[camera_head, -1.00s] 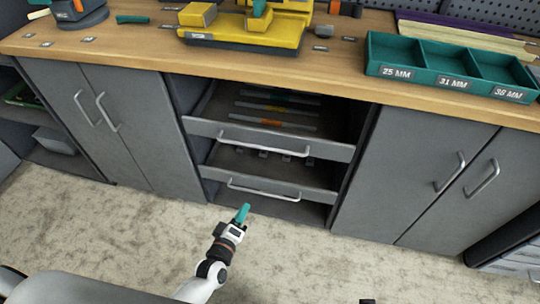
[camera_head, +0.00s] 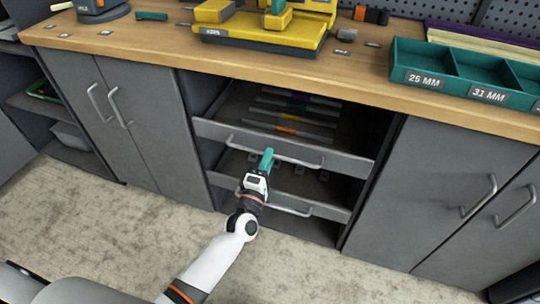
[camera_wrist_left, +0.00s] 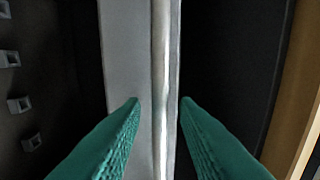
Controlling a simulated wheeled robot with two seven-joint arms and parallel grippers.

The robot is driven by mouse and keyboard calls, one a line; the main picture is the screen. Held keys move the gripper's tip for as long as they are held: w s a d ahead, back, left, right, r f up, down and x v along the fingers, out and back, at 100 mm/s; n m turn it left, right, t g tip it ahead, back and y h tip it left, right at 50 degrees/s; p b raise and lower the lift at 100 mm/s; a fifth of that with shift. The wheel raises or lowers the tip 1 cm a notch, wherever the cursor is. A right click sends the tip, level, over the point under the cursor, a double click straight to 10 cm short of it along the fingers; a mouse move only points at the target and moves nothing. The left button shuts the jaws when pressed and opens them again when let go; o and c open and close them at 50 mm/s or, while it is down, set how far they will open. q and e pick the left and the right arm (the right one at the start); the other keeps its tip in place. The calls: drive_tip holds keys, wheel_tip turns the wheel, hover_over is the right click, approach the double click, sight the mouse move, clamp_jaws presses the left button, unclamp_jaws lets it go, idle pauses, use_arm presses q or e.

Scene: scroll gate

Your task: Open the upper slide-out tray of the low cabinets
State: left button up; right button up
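The upper slide-out tray (camera_head: 345,163) is a grey drawer front with a long silver bar handle (camera_head: 303,161), between grey cabinet doors. Strips with coloured parts lie inside it. My left gripper (camera_head: 267,157) has teal fingers and overlaps the middle of this handle. In the left wrist view, the fingers (camera_wrist_left: 160,103) are open, one on each side of the handle bar (camera_wrist_left: 160,60), which runs upright between them with gaps on both sides. Whether the fingertips reach past the bar is not clear. My right gripper is not in view.
The lower tray (camera_head: 335,212) has a similar handle (camera_head: 294,211), partly behind my left wrist. The wooden worktop (camera_head: 350,82) overhangs the trays, with a yellow tool (camera_head: 265,38) and a teal sectioned box (camera_head: 450,85) on it. The floor (camera_head: 110,225) in front is clear.

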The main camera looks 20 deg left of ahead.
use_arm(q)
drive_tip(key=shift+w+r, duration=0.2)
drive_tip(key=shift+w, duration=0.8)
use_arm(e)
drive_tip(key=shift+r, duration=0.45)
use_arm(q)
clamp_jaws()
